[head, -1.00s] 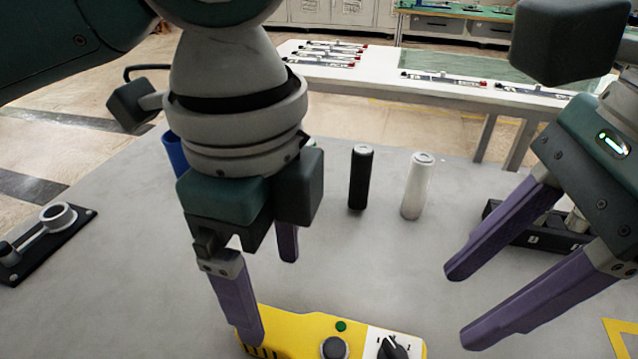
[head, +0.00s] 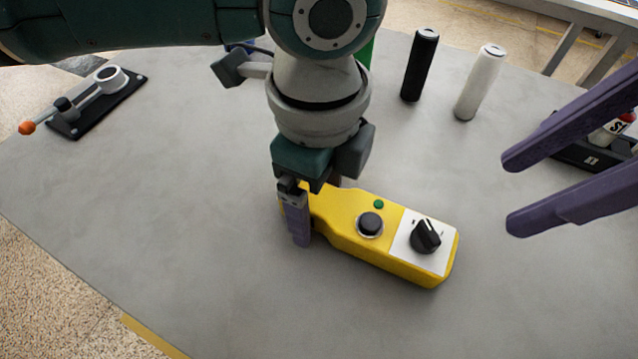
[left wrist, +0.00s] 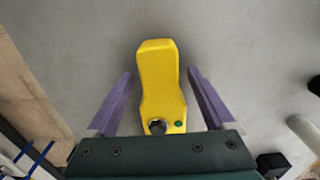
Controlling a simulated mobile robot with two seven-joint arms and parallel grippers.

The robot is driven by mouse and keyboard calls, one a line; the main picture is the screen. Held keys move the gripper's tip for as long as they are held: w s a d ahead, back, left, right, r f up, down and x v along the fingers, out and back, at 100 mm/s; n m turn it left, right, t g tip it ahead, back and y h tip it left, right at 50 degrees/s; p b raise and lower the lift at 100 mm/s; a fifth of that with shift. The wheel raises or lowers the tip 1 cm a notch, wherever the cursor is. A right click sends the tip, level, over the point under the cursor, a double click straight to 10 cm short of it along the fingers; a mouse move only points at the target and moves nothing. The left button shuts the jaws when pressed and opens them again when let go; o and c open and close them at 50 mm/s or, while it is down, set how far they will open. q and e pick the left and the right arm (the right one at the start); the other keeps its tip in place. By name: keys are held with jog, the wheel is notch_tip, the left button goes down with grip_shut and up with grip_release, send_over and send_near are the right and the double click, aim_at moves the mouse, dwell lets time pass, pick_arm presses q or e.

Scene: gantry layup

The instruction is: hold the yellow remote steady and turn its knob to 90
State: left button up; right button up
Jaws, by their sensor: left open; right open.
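The yellow remote (head: 345,235) lies on the grey table, with a black round button, a green button and a black knob (head: 425,236) on a white plate at its right end. My left gripper (head: 318,225) is open at the remote's left end, one purple finger in front of it, the other mostly hidden. In the left wrist view, the remote (left wrist: 160,85) lies between the open fingers of my left gripper (left wrist: 160,80), with gaps on both sides; the knob is out of sight there. My right gripper (head: 508,192) is open and empty, right of the knob.
A black can (head: 419,65) and a white can (head: 481,82) stand behind the remote. A black base with a lever (head: 95,100) is at the left. A black holder (head: 580,150) is at the right. The table (head: 190,220) is clear left of the remote.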

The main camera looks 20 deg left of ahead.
pick_arm(q)
grip_shut()
dwell(0.6)
pick_arm(e)
jog(key=shift+c, duration=0.5)
